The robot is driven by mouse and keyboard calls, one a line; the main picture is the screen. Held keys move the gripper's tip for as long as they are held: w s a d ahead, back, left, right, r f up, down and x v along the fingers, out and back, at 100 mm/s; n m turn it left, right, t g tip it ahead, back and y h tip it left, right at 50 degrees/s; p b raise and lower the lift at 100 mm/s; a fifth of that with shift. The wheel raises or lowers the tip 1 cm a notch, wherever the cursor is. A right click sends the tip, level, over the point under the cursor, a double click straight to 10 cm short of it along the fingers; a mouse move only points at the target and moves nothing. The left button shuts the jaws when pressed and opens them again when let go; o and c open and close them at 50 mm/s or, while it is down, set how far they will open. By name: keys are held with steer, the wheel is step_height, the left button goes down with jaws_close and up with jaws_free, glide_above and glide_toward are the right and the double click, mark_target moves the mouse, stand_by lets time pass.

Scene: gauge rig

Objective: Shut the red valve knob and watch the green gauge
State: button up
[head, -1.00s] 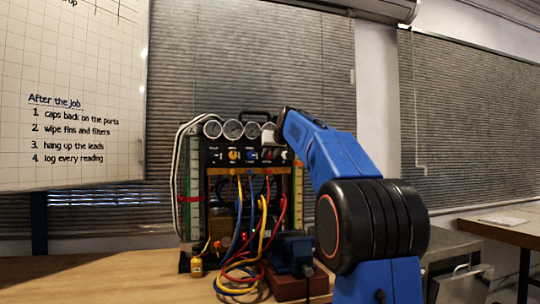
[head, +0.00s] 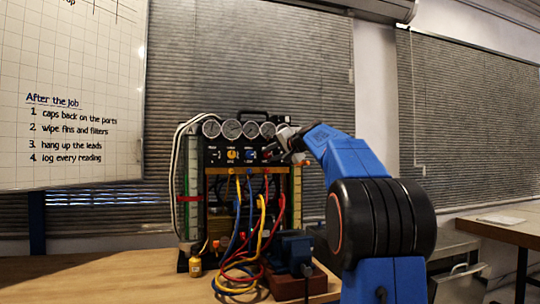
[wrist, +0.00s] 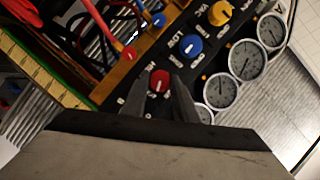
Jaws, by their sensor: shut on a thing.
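The red valve knob (wrist: 159,80) sits on the dark panel in the wrist view, a pale line on its face. My gripper (wrist: 161,84) is shut on it, one finger on each side. In the head view my gripper (head: 272,152) reaches the panel's right part from the right and largely hides the knob. Several round white-faced gauges (head: 232,129) line the panel's top. They also show in the wrist view (wrist: 247,60). I cannot tell which is the green one, and the readings are too small to make out.
A blue knob (wrist: 189,46) and a yellow knob (wrist: 219,13) sit beside the red one. Red, yellow and blue hoses (head: 240,235) hang from the panel. A blue vise (head: 292,250) and a small yellow bottle (head: 195,266) stand on the wooden bench (head: 120,275).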

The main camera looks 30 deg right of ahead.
steer(key=m, duration=0.1)
steer(key=m+t, duration=0.1)
steer(key=m+y, duration=0.1)
steer(key=m, duration=0.1)
steer(key=shift+d+f+t, duration=0.1)
steer(key=shift+f+t, duration=0.15)
steer(key=shift+t, duration=0.05)
stand_by(0.4)
steer(key=o, duration=1.1)
steer(key=shift+c, duration=0.2)
steer(key=shift+s, duration=0.1)
steer(key=s+d, duration=0.2)
steer(key=s, duration=1.5)
steer(key=shift+r, duration=0.45)
steer(key=shift+s, duration=0.1)
